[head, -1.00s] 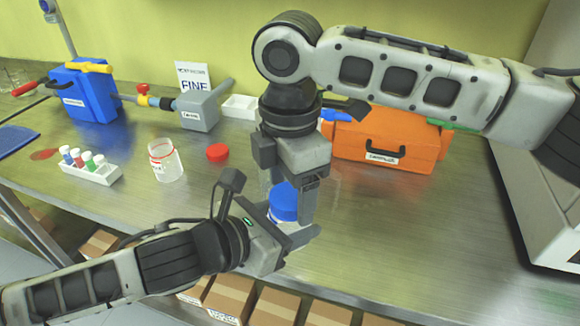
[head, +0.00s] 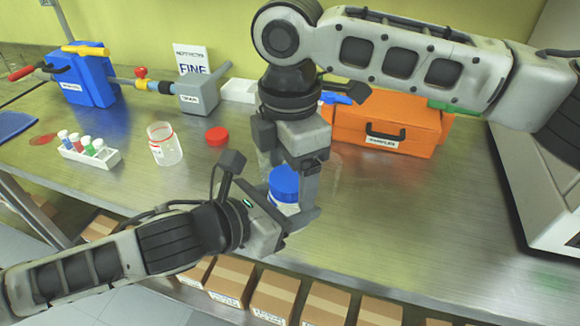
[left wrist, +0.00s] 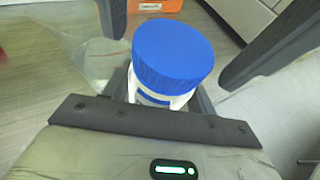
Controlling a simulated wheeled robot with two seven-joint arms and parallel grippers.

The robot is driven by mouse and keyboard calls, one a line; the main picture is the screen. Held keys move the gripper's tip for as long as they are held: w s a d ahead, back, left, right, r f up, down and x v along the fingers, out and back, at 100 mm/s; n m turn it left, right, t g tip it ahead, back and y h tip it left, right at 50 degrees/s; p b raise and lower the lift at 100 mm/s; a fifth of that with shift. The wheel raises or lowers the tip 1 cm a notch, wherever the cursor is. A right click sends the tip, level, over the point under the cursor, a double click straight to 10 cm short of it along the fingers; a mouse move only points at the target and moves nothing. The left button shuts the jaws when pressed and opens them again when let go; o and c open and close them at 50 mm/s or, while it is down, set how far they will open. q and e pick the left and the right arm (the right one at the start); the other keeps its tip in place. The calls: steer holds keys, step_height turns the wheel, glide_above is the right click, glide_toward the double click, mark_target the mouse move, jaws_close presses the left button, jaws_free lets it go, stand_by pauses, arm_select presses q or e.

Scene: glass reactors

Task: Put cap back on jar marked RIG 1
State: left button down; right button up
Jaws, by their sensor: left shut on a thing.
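A white jar (left wrist: 165,98) with a blue cap (left wrist: 172,50) on top stands upright at my left gripper (head: 280,226), which is shut on the jar. The blue cap also shows in the head view (head: 285,178). My right gripper (head: 301,190) points down over this jar, and its fingers stand apart on either side of the cap; in the left wrist view they look clear of it. A clear open jar (head: 164,148) with a red ring stands to the left, and a red cap (head: 217,136) lies beside it. No jar marking is readable.
A white rack (head: 92,156) with several coloured-cap vials is at left. A blue case (head: 86,80), a grey box (head: 200,98), a sign (head: 191,58) and an orange case (head: 388,130) stand behind. Bench space at right front is clear; cardboard boxes (head: 275,292) lie below.

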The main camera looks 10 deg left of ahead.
step_height(320, 180, up, 12)
stand_by(0.6)
stand_by(0.5)
